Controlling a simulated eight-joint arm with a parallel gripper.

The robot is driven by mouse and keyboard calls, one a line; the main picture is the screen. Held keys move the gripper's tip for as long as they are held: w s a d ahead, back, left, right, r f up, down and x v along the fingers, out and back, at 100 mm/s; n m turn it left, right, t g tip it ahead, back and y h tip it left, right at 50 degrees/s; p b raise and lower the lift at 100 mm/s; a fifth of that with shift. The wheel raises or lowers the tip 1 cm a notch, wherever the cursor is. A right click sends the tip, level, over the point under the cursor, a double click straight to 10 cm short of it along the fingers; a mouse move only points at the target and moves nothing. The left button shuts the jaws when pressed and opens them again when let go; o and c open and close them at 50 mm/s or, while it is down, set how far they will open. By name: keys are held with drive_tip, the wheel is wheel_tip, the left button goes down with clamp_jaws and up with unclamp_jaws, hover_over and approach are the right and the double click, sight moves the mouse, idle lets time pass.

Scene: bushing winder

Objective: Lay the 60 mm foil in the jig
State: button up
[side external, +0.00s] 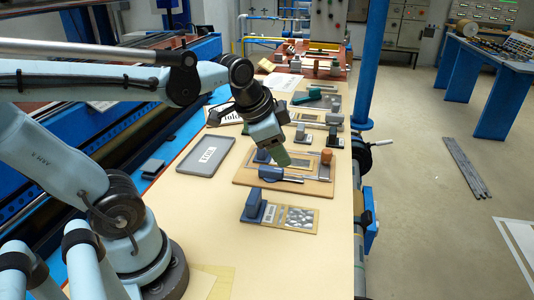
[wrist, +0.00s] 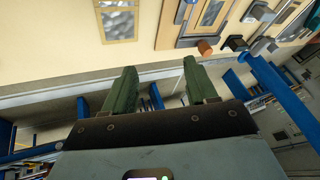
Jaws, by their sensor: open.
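My gripper (side external: 282,160) is open and empty above a wooden board. In the wrist view its two green fingers (wrist: 157,66) stand apart with nothing between them. The board (side external: 241,180), which looks like the jig, has a framed recess, a brown knob (side external: 326,156) and a blue-handled tool (side external: 269,173) on it. Part of it shows in the wrist view with the knob (wrist: 205,47). A silvery foil sheet (side external: 300,216) lies in a tan holder nearer the camera; a silvery sheet also shows in the wrist view (wrist: 117,24). I cannot read which foil is 60 mm.
A blue block with an upright handle (side external: 254,206) stands on the foil holder's left end. A grey labelled tray (side external: 190,164) lies left of the board. Several similar holders and blocks stand farther back. A blue post (side external: 371,75) rises at the table's right edge. The near tabletop is mostly clear.

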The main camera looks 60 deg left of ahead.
drive_tip(key=s+d+n, duration=0.1)
drive_tip(key=s+d+f+n+t, duration=0.1)
drive_tip(key=n, duration=0.1)
drive_tip(key=s+d+f+n, duration=0.1)
drive_tip(key=n, duration=0.1)
drive_tip(key=shift+d+f+h, duration=0.15)
drive_tip(key=shift+h, duration=0.15)
idle(0.4)
